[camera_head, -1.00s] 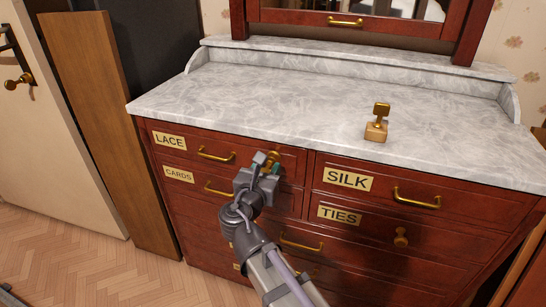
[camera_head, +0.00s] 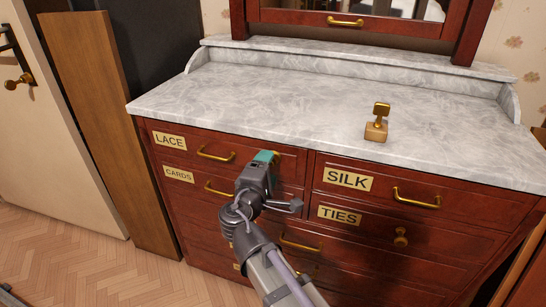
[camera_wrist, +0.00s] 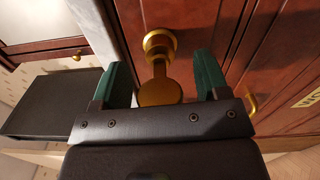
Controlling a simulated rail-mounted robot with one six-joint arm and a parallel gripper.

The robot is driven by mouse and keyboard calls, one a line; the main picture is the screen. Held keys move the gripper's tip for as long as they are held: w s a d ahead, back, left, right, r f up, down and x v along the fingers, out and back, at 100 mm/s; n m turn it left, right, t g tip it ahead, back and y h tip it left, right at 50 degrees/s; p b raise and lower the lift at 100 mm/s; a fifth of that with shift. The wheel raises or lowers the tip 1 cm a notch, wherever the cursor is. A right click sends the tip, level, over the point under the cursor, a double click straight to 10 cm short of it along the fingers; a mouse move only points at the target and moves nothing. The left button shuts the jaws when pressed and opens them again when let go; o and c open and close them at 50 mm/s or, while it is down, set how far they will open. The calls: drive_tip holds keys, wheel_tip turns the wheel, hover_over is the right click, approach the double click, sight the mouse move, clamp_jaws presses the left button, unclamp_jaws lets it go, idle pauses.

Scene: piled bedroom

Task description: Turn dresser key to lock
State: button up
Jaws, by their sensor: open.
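The dresser (camera_head: 246,135) has dark red drawers under a grey marble top. The brass key (camera_wrist: 160,90) has a flat round head and sits in a brass collar (camera_wrist: 160,45) on the drawer front. In the head view this spot is at the right end of the LACE drawer, and my gripper hides most of it. My gripper (camera_head: 264,156) is open there, and in the wrist view its green fingers (camera_wrist: 159,62) stand one on each side of the key. Gaps show on both sides, so neither finger appears to touch it.
A wooden block (camera_head: 376,131) with an upright brass piece stands on the marble top (camera_head: 270,95). Brass pulls (camera_head: 216,154) and the TIES knob (camera_head: 401,237) stick out nearby. A wooden panel (camera_head: 105,120) stands left of the dresser. Floor (camera_head: 70,260) shows at lower left.

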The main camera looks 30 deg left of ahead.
drive_tip(key=shift+s, duration=0.1)
drive_tip(key=v, duration=0.5)
drive_tip(key=shift+s+d, duration=0.1)
drive_tip(key=shift+s, duration=0.3)
